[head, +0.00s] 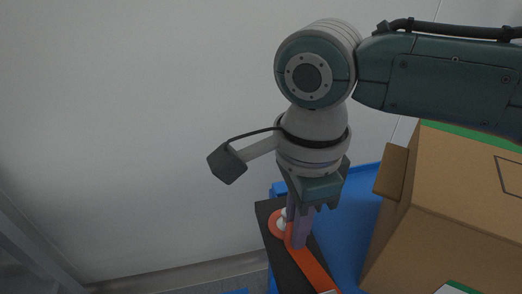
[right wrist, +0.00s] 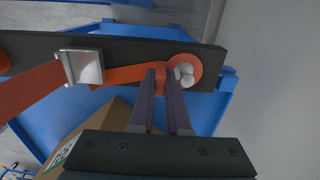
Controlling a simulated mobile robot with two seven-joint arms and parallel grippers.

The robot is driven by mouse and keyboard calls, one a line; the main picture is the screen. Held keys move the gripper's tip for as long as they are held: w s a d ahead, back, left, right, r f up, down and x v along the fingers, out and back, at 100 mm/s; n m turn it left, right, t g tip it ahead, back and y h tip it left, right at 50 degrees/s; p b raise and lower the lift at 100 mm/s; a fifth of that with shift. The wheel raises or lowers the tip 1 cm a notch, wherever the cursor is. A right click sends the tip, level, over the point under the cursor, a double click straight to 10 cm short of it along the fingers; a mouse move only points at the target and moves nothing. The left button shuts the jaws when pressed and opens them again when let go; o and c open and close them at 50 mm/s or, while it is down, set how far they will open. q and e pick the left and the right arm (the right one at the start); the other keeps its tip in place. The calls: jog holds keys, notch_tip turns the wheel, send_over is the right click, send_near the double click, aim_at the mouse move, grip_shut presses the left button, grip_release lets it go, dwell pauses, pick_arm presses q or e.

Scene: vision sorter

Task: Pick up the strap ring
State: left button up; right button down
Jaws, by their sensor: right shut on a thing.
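The strap ring (right wrist: 198,62) is orange and lies around a pale metal peg (right wrist: 186,76) on a dark bar (right wrist: 125,44). In the head view the ring (head: 275,224) shows beside my fingers, partly hidden by them. An orange strap (head: 314,268) runs along the bar from it; in the wrist view the strap passes a metal buckle (right wrist: 82,66). My right gripper (head: 298,242) points down. In the wrist view its two purple fingers (right wrist: 162,76) are shut on the orange tab at the ring's edge. My left gripper is not in view.
A cardboard box (head: 440,215) stands at the right on a blue surface (head: 346,228), close to my right arm. A pale wall (head: 130,120) stands behind; the space at the left is free.

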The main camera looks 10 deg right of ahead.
notch_tip(320, 180, up, 20)
jog(key=p, duration=0.7)
